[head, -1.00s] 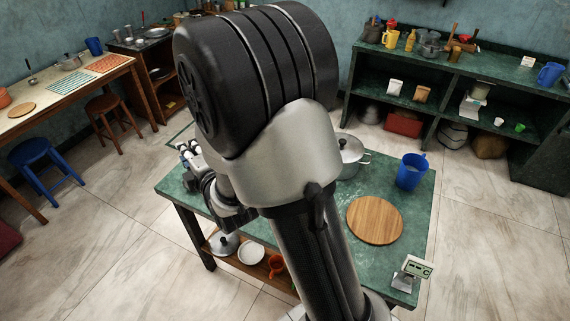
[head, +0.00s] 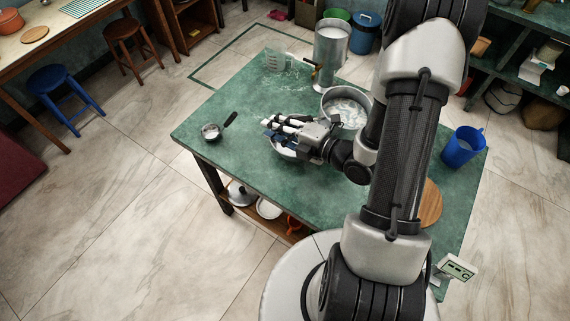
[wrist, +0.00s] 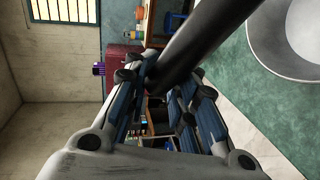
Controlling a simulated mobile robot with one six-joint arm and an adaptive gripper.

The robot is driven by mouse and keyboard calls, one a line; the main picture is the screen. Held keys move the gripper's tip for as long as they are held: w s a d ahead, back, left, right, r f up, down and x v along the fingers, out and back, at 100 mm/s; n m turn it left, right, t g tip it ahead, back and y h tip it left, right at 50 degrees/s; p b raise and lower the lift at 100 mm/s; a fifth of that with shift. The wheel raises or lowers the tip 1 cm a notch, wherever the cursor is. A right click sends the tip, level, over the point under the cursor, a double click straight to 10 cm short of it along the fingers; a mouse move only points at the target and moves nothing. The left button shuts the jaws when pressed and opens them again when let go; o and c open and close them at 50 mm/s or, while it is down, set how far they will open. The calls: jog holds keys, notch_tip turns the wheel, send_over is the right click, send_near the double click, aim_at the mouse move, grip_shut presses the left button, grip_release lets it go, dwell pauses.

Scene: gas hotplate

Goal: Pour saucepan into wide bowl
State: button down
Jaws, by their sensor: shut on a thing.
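My gripper (head: 272,132) is shut on a black handle in the wrist view, which I take as the saucepan's. The handle runs back past the fingers and leaves the top edge. In the head view the metal saucepan (head: 346,93), with white contents, is just beyond my wrist and looks roughly level; its join to the handle is hidden.
A blue jug (head: 462,148) and a wooden board (head: 431,205) are at the right.

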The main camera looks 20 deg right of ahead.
jog(key=s+a+f+n+g+y+b, duration=0.1)
jog(key=s+f+n+g+y, duration=0.15)
jog(key=s, duration=0.65)
jog(key=w+a+f+g+h+p, duration=0.1)
jog(key=a+f+g+h+p, duration=0.2)
jog(key=f+g+h+p, duration=0.1)
jog(key=shift+w+a+f+g+p, duration=0.2)
jog(key=shift+w+f+g+p, duration=0.15)
jog(key=shift+w+f, duration=0.1)
dwell(0.4)
jog(key=shift+s+d+f+g+h, duration=0.1)
jog(key=shift+f+g+h, duration=0.45)
jog(key=shift+g+h, duration=0.1)
jog(key=shift+s+d+f+g+h, duration=0.1)
jog(key=shift+f+g+h, duration=0.4)
jog(key=shift+g+h, duration=0.1)
